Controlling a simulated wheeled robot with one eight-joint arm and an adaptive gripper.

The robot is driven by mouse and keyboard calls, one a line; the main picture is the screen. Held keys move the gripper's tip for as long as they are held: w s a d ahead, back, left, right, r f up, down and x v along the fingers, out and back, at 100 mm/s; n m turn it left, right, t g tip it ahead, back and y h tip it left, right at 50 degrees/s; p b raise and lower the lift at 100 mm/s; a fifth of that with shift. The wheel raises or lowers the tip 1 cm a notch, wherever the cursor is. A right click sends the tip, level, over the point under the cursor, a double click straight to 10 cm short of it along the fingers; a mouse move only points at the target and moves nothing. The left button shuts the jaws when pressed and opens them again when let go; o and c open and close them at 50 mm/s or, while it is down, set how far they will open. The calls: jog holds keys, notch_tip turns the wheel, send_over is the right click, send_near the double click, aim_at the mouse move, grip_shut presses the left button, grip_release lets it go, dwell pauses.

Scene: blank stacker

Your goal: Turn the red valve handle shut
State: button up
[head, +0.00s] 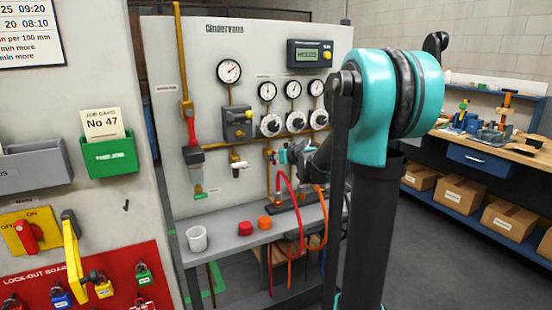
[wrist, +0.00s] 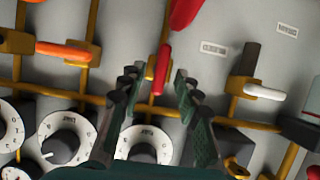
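The red valve handle (wrist: 162,70) shows in the middle of the wrist view. It lies along its yellow pipe, with a red hose end (wrist: 186,12) beyond it. My gripper (wrist: 157,82) is open, one dark finger on each side of the handle, with gaps visible on both sides. I cannot tell how deep the fingertips reach. In the head view my gripper (head: 287,154) is in front of the panel's lower pipes, and it and my arm hide most of the valve area.
An orange handle (wrist: 63,50) and a white handle (wrist: 264,91) lie crosswise to their pipes on either side. Dial knobs (wrist: 62,140) sit close by. A bench (head: 222,221) below holds a white cup (head: 197,239) and red and orange caps. Hoses hang over its front.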

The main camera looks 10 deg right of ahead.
jog(key=shift+w+a+f, duration=0.1)
jog(key=shift+w+f, duration=0.05)
jog(key=shift+w, duration=0.2)
grip_shut()
dwell(0.4)
jog(key=m+y, duration=0.2)
jog(key=m, duration=0.2)
jog(key=m+y, duration=0.3)
jog(key=m, duration=0.1)
jog(key=d+f+m+y, duration=0.1)
jog(key=m+y, duration=0.1)
jog(key=m, duration=0.3)
jog(key=shift+w+d+t+y, duration=0.1)
jog(key=shift+w+t+y, duration=0.2)
jog(key=shift+t, duration=0.1)
jog(key=shift+s+f+m, duration=0.1)
jog(key=shift+m, duration=0.2)
dwell(0.3)
